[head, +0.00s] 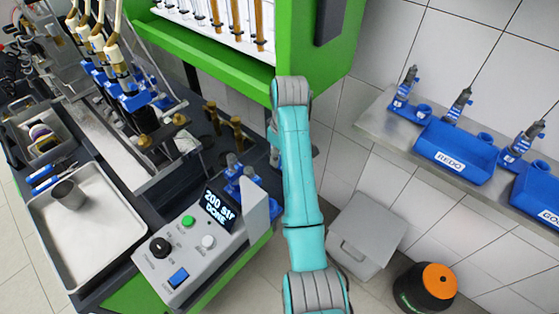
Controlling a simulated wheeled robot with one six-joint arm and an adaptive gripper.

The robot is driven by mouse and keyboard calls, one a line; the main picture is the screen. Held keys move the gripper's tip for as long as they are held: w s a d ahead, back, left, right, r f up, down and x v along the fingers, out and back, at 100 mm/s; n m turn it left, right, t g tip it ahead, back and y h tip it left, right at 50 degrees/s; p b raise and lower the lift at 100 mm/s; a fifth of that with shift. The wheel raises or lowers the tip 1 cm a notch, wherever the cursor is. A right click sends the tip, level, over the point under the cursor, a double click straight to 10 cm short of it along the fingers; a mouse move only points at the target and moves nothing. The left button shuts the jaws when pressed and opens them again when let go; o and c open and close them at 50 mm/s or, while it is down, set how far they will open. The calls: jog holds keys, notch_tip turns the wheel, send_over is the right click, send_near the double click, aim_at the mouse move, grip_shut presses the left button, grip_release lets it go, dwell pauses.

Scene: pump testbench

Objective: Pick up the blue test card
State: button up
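I cannot make out a blue test card for certain in the head view. Small blue pieces (43,180) lie beside the grey bin at the left, too small to identify. A blue fixture (238,178) stands behind the control box, partly covered by a light grey plate. My teal arm (300,190) reaches up the middle of the view to the green cabinet. My gripper is hidden behind the arm, so its fingers and anything in them do not show.
The control box (190,250) reads "200 str DONE". A metal tray (95,235) with a cup (68,194) is at the left. A wall shelf (385,125) holds blue bins, one marked REDO (455,155). A grey bin (365,235) and an orange-black object (428,287) stand on the floor.

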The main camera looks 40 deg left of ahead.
jog(key=shift+f, duration=0.1)
grip_shut()
